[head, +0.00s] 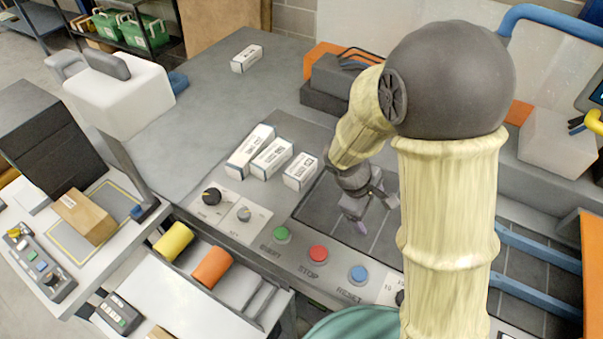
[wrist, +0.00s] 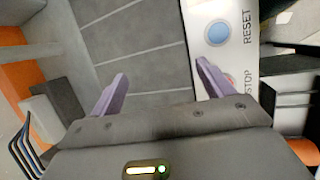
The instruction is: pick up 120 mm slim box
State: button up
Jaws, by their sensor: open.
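Three white printed boxes lie side by side on the grey worktop in the head view: a longer left box (head: 250,150), a middle box (head: 271,158) and a shorter right box (head: 299,171). A fourth white box (head: 246,58) lies alone farther back. I cannot read which is the 120 mm slim box; the left one looks longest. My gripper (head: 370,209) is to the right of the row, over the dark tiled panel, apart from the boxes. In the wrist view its purple fingers (wrist: 162,72) are spread with nothing between them, and no white printed box shows there.
A control strip holds a green button (head: 281,234), a red STOP button (head: 318,253), a blue RESET button (head: 358,274) and knobs (head: 212,196). A grey block (head: 337,77) stands behind my arm. A white machine head (head: 117,92) stands left.

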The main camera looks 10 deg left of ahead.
jog(key=w+a+f+n+t+h, duration=0.2)
jog(key=w+a+f+n, duration=0.1)
jog(key=a+n, duration=0.25)
jog(key=n+t+y+b, duration=0.2)
jog(key=n+t, duration=0.7)
jog(key=n, duration=0.4)
send_near(298, 172)
jog(key=a+v, duration=0.1)
jog(key=v, duration=0.5)
jog(key=shift+w+d+f+h, duration=0.1)
jog(key=shift+d+f+h, duration=0.1)
jog(key=shift+h, duration=0.1)
jog(key=p+x, duration=0.3)
jog(key=x, duration=0.9)
jog(key=shift+r+p, duration=0.1)
jog(key=shift+p, duration=0.25)
jog(key=shift+w, duration=0.1)
jog(key=shift+w, duration=0.1)
